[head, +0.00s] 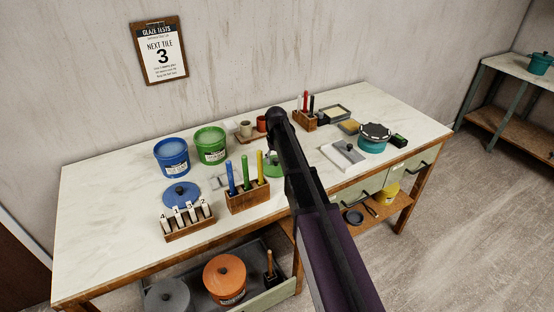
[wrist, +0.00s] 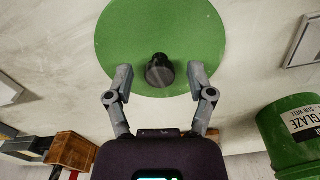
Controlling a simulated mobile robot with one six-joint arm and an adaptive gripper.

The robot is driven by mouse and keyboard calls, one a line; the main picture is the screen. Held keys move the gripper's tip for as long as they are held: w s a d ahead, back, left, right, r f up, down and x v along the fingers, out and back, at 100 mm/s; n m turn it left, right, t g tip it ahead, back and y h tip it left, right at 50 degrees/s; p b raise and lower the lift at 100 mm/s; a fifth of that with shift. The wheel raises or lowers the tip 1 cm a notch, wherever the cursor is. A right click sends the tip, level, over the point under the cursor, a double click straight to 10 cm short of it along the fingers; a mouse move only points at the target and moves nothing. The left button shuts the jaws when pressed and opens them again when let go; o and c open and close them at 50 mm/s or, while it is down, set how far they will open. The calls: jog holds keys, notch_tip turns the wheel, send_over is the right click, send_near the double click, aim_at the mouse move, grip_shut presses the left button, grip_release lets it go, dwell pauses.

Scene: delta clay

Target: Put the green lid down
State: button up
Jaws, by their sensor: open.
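The green lid (wrist: 160,30) is a flat round disc with a dark knob (wrist: 160,72), seen from above in the wrist view. In the head view, a part of the green lid (head: 273,165) shows at table level beside my arm; my arm hides the rest. My gripper (wrist: 160,75) is open, with one finger on each side of the knob and a gap at both sides. The lid looks flat against the white tabletop. The open green bucket (head: 210,146) stands to the left of the lid; it also shows in the wrist view (wrist: 292,135).
The white table (head: 110,230) also holds a blue bucket (head: 172,157), a blue lid (head: 182,194), a wooden block with coloured sticks (head: 248,197) and a numbered tile rack (head: 188,224). A teal pot (head: 373,143) stands at the right. The table's front left is clear.

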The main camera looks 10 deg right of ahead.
aim_at(276, 159)
notch_tip(276, 159, up, 12)
jog(key=p, duration=1.1)
jog(key=shift+f, duration=0.15)
dwell(0.5)
jog(key=s+m, duration=0.1)
jog(key=s, duration=2.8)
jog(key=shift+d, duration=0.2)
